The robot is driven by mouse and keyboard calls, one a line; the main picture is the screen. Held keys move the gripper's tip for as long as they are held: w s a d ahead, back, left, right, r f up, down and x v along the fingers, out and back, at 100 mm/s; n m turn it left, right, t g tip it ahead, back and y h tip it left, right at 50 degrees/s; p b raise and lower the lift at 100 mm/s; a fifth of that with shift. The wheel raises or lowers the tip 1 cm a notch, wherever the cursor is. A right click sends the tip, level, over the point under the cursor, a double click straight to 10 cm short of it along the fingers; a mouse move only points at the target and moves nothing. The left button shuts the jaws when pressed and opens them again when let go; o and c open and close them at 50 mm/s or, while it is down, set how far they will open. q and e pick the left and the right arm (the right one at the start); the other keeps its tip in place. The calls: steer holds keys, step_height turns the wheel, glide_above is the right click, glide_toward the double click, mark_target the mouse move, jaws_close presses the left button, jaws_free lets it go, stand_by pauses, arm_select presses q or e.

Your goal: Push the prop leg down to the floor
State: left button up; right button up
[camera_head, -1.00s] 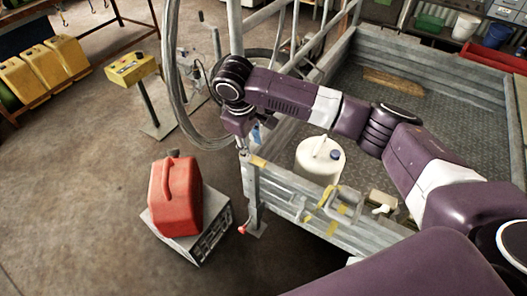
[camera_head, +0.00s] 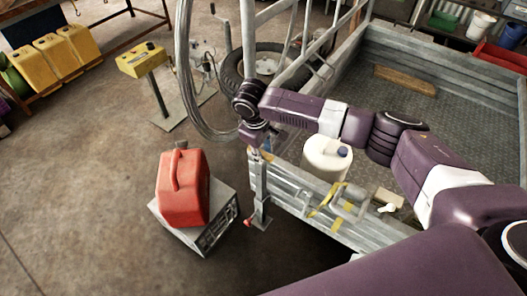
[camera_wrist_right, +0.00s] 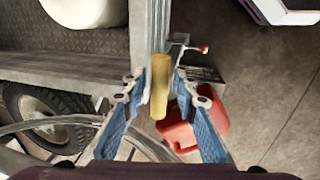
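The prop leg (camera_head: 260,185) is an upright grey metal post at the trailer's near left corner. It has a foot plate low down and a small red-tipped lever (camera_head: 248,222), which shows in the right wrist view too (camera_wrist_right: 203,49). My right gripper (camera_head: 259,143) is over the top of the leg. In the right wrist view its blue fingers (camera_wrist_right: 163,80) stand apart on either side of a tan, rod-like grip (camera_wrist_right: 160,92), with a narrow gap seen at the right. Contact on the left is unclear. My left gripper is out of view.
A red fuel can (camera_head: 183,188) stands on a grey box (camera_head: 215,225) just left of the leg. The trailer (camera_head: 440,110) lies to the right, with a white container (camera_head: 325,160) near the corner. A yellow pedestal box (camera_head: 142,60) stands behind. The floor at front left is clear.

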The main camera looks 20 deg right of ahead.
jaws_close()
steer(key=shift+f, duration=0.1)
